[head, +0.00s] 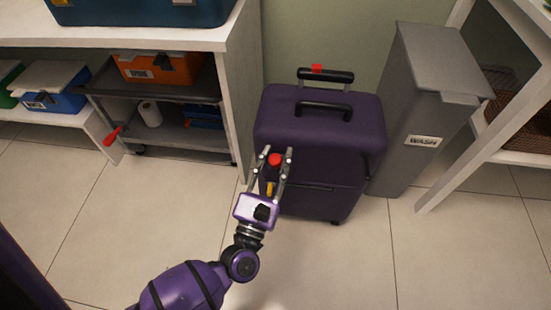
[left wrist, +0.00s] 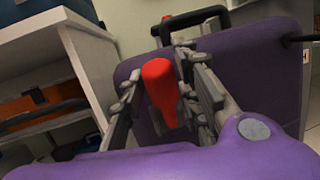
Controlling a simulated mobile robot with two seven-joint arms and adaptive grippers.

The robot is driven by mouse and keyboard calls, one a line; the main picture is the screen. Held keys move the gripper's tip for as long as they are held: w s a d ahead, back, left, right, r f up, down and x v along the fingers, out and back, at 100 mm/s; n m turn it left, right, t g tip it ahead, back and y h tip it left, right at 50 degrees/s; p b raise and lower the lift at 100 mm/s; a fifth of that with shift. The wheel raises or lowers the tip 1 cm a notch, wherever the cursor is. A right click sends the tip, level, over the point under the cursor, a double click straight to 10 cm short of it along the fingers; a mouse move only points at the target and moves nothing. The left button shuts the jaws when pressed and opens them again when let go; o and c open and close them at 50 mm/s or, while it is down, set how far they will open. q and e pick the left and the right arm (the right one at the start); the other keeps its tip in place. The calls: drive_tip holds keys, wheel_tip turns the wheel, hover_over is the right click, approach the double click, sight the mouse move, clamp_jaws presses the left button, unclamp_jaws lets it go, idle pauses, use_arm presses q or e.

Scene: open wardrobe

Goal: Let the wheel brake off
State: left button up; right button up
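The purple suitcase (head: 340,120) stands upright on the floor with black handles on its top. A red-tipped lever (head: 275,160) shows at its left front edge; it also shows in the left wrist view as a long red grip (left wrist: 160,85). My left gripper (head: 277,152) is open, with one finger on either side of the red grip. Gaps show in the left wrist view (left wrist: 165,105), so the fingers do not look closed on it. The lever's lower end is hidden by the gripper. The suitcase wheels are mostly hidden. My right gripper is not in view.
A red button (head: 317,69) sits on the suitcase's raised handle (head: 326,76). A grey wash bin (head: 415,120) stands close on the right. A white shelf unit (head: 240,100) is on the left, with a red-handled rack (head: 112,136). The front floor is clear.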

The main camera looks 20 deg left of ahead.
use_arm(q)
drive_tip(key=shift+o, duration=0.5)
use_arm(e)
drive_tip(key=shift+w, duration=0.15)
use_arm(q)
drive_tip(key=v, duration=0.7)
drive_tip(key=shift+s, duration=0.25)
